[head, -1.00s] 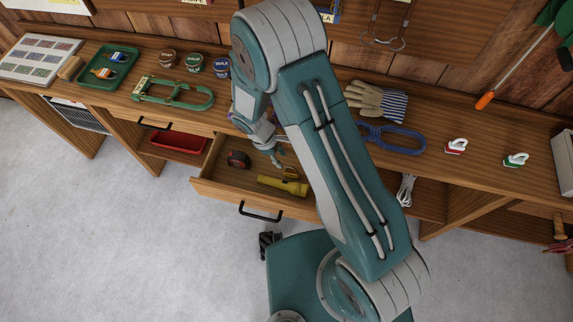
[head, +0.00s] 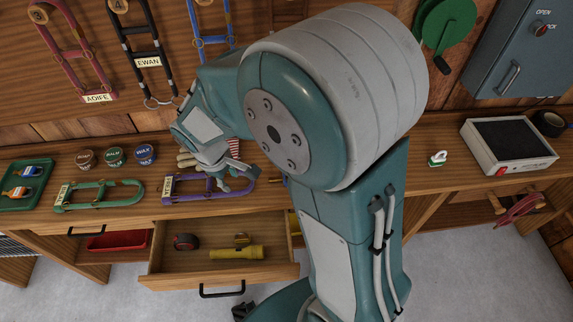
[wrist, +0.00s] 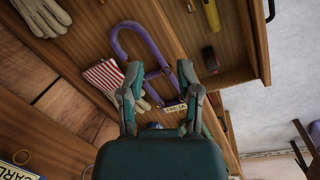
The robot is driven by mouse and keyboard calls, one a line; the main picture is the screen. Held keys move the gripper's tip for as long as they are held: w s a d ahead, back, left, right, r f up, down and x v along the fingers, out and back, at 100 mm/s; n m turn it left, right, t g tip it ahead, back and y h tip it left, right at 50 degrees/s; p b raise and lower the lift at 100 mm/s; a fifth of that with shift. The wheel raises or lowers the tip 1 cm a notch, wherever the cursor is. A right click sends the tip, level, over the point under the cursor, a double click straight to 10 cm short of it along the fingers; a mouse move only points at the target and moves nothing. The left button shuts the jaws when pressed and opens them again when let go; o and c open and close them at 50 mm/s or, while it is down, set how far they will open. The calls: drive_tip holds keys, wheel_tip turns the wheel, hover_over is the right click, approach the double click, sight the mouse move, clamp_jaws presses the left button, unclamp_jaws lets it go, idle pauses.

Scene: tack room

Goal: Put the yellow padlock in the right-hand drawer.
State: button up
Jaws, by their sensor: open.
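The yellow padlock (head: 241,239) lies in the open right-hand drawer (head: 178,271), just behind a yellow torch (head: 237,253). In the wrist view the padlock is a small yellow shape at the top edge (wrist: 189,5), beside the torch (wrist: 212,17). My gripper (head: 238,178) is up over the counter, above a purple halter (head: 180,188), apart from the padlock and clear of the drawer. Its two fingers (wrist: 160,72) are spread with nothing between them.
A black-and-red tape measure (head: 186,242) is also in the drawer. A shut drawer with a black handle (head: 87,230) is to the left. A green halter (head: 100,195), tins (head: 115,156) and a green tray (head: 22,190) occupy the counter. Halters hang on the wall behind.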

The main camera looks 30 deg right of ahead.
drive_tip(key=s+d+r+m+t+y, duration=0.1)
drive_tip(key=s+d+r+m+t, duration=0.1)
drive_tip(key=s+d+r+m, duration=0.2)
drive_tip(key=s+d+r+m+t+y, duration=0.1)
drive_tip(key=s+d+r+m+t, duration=0.2)
drive_tip(key=s+r, duration=0.7)
wheel_tip(320, 180, up, 3)
drive_tip(key=shift+s+d+r+m, duration=0.1)
drive_tip(key=shift+s+d+m, duration=0.3)
drive_tip(key=shift+m, duration=0.3)
drive_tip(key=shift+w, duration=0.15)
